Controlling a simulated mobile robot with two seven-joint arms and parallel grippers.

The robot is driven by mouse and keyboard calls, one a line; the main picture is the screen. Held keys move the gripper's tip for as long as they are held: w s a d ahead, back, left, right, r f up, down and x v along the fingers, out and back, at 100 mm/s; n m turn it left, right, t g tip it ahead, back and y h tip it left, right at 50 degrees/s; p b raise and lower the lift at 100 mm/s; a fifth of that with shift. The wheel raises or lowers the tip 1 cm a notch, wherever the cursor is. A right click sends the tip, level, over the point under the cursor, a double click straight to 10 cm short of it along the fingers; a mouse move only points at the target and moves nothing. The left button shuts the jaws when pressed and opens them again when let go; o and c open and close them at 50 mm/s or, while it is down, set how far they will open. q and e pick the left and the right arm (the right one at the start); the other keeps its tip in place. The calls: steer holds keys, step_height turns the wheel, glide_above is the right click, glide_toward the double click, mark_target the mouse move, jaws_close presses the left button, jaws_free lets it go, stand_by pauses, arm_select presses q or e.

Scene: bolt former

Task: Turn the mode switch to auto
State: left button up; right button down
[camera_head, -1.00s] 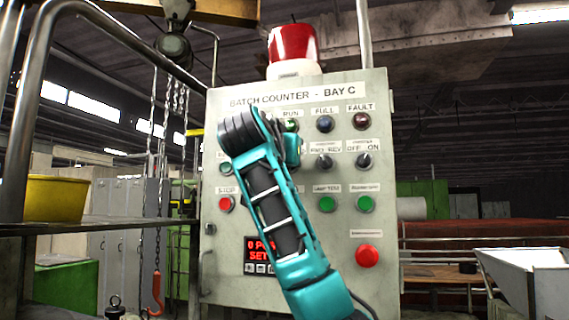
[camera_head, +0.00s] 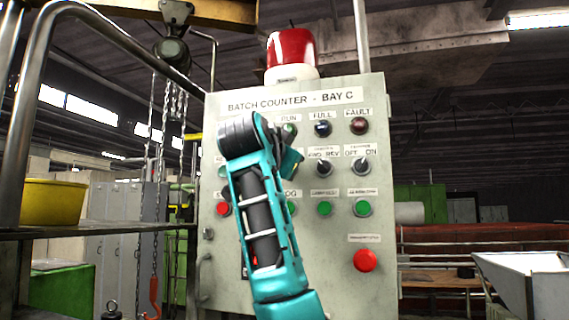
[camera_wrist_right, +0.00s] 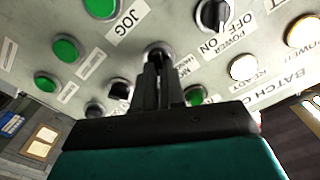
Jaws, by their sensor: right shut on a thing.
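The mode switch (camera_wrist_right: 158,50) shows in the right wrist view as a dark round selector on the grey panel, with its knob mostly hidden by my fingers. My right gripper (camera_wrist_right: 158,70) is shut on this knob. The label beside it is too small and slanted to read surely, so I cannot tell the switch position. In the head view my teal right arm covers the switch and the fingertips are hidden. My left gripper is in neither view.
The grey control panel (camera_head: 300,240) carries lamps, green buttons, black selectors (camera_head: 323,167) beside the arm, and a large red button (camera_head: 365,261). A red beacon (camera_head: 290,48) tops it. A yellow tub (camera_head: 55,203) stands on a shelf at left.

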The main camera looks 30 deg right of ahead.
steer(key=c, duration=1.2)
jaws_free()
steer(key=shift+s, duration=0.1)
steer(key=b+v, duration=0.2)
steer(key=v, duration=1)
steer(key=shift+s+a, duration=0.3)
